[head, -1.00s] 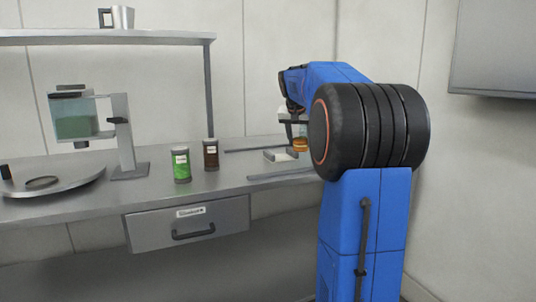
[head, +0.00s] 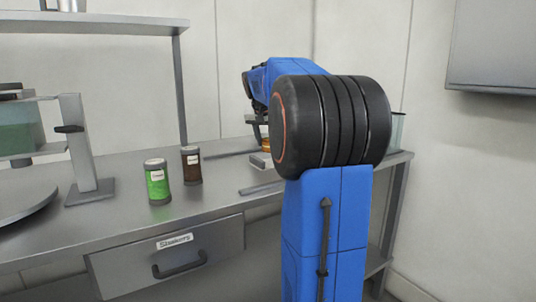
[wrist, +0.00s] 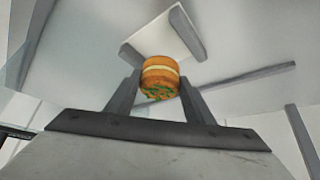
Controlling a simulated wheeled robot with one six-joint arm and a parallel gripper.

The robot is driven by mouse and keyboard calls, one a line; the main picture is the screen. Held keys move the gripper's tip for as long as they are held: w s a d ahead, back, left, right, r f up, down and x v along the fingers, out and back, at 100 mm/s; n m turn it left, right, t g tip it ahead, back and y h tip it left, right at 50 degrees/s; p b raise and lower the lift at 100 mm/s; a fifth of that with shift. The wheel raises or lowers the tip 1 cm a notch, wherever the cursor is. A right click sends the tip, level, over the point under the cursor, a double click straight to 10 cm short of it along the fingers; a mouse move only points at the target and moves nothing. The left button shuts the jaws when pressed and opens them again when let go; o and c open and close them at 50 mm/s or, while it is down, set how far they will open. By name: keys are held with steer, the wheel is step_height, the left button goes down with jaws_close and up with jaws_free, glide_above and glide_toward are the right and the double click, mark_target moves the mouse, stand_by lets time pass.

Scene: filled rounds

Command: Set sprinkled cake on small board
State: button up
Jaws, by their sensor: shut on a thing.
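The sprinkled cake (wrist: 160,75) is a small round orange cake with a pale cream band and green sprinkles, between the two fingers of my gripper (wrist: 158,84) in the wrist view. In the head view only a bit of the cake (head: 266,144) shows, under my gripper (head: 259,131), beside my black arm joint. The small board (wrist: 160,36) is a pale flat piece with a grey edge, beyond the cake in the wrist view. In the head view the board (head: 261,161) lies on the counter just below the cake, partly hidden by my arm. The cake appears apart from the board.
Flat grey bars (head: 262,188) lie on the counter near the board. A green-labelled jar (head: 157,182) and a brown jar (head: 191,166) stand to the left. A dispenser stand (head: 88,150) and a round tray (head: 22,207) are farther left. A drawer (head: 168,256) is below.

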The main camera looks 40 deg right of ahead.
steer(key=shift+f, duration=2.3)
steer(key=shift+f, duration=0.1)
steer(key=o, duration=0.5)
steer(key=shift+c, duration=0.2)
steer(key=shift+s+a+r, duration=0.15)
steer(key=shift+a+r, duration=0.05)
steer(key=shift+r, duration=0.3)
steer(key=v, duration=1.1)
